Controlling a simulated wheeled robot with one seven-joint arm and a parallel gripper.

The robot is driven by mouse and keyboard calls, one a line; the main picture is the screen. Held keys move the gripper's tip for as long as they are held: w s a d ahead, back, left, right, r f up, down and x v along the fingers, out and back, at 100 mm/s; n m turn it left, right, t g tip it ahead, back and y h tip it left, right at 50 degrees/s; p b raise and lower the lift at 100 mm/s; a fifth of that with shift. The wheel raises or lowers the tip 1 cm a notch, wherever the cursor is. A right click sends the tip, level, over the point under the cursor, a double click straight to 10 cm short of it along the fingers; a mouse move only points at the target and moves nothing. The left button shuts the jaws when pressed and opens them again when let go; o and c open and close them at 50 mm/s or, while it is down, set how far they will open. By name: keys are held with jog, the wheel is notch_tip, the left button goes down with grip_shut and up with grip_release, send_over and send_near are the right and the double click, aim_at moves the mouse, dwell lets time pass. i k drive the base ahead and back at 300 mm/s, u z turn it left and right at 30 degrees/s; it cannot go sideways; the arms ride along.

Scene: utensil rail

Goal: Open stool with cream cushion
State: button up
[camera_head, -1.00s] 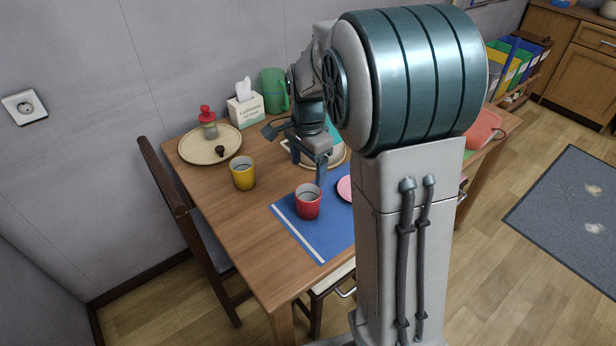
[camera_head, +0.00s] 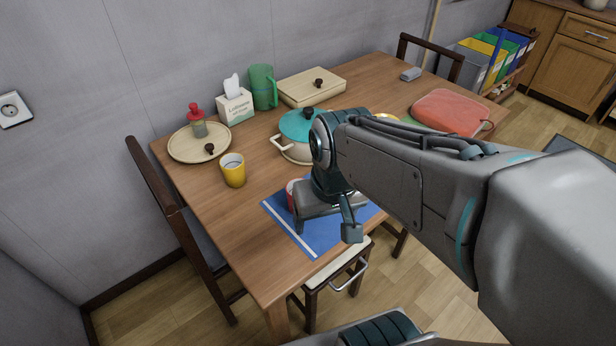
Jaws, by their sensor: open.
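The stool with the cream cushion (camera_head: 342,262) stands at the table's near edge, partly under the tabletop. Its cushion shows as a pale strip above a dark wooden frame, with a silver bar handle (camera_head: 350,276) on the side facing me. My gripper (camera_head: 325,231) is open and empty, with its two fingers spread apart and pointing down. In the picture it is just above the stool, over the blue mat. It is apart from the handle. The far part of the cushion is hidden by the table and my gripper.
The wooden table (camera_head: 230,235) carries a blue mat (camera_head: 310,238), a red cup (camera_head: 291,192) partly hidden by my gripper, a yellow cup (camera_head: 233,172), a teal-lidded pot (camera_head: 290,148) and a red bag (camera_head: 452,112). A dark chair (camera_head: 185,235) stands at left.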

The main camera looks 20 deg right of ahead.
aim_at(360, 253)
jog(key=k, duration=0.5)
jog(key=z, duration=1)
jog(key=i, duration=0.15)
